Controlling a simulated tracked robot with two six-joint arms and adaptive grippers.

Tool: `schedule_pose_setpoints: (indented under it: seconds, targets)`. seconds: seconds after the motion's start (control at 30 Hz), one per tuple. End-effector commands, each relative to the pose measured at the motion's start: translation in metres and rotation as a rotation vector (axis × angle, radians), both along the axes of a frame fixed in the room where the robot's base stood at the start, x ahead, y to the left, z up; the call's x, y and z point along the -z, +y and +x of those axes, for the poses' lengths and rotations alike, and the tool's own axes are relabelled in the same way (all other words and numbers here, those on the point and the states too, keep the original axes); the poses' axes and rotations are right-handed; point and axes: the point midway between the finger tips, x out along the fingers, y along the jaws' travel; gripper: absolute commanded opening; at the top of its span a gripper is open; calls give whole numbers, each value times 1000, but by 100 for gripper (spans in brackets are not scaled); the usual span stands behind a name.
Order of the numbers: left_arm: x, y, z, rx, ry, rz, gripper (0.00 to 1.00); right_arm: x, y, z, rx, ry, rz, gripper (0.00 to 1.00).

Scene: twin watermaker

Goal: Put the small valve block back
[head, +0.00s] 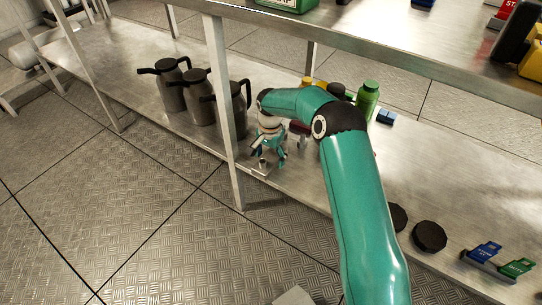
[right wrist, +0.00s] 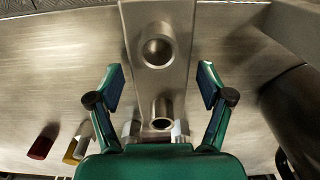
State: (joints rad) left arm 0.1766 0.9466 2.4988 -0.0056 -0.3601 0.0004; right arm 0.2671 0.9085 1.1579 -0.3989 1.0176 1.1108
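A bare metal valve block (right wrist: 160,80) with two round ports fills the upper middle of the right wrist view. In the head view, a small metal piece that looks like it (head: 263,170) is on the lower shelf, by the front leg. My right gripper (head: 268,152) reaches down over it, partly hidden by its own wrist. In the right wrist view the fingers of the right gripper (right wrist: 161,84) are spread, one on each side of the block, with a gap on both sides. My left gripper is not in view.
A green bottle (head: 367,99) and small coloured items are behind my arm. Black round caps (head: 429,236) and blue and green tagged pieces (head: 484,253) lie on the right. The upper shelf (head: 390,50) overhangs.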

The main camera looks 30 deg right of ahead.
Motion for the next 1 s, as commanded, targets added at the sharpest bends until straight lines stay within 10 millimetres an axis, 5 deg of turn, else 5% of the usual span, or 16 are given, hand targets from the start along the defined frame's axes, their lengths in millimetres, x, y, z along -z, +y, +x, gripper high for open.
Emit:
schedule_pose_setpoints:
  seconds: [0.37,0.8,1.0]
  targets:
    - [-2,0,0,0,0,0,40,-4,0,0,1,-1,-1,83]
    - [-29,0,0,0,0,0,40,-66,-1,0,1,-3,-1,83]
    - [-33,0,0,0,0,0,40,-76,0,-1,-3,0,1,83]
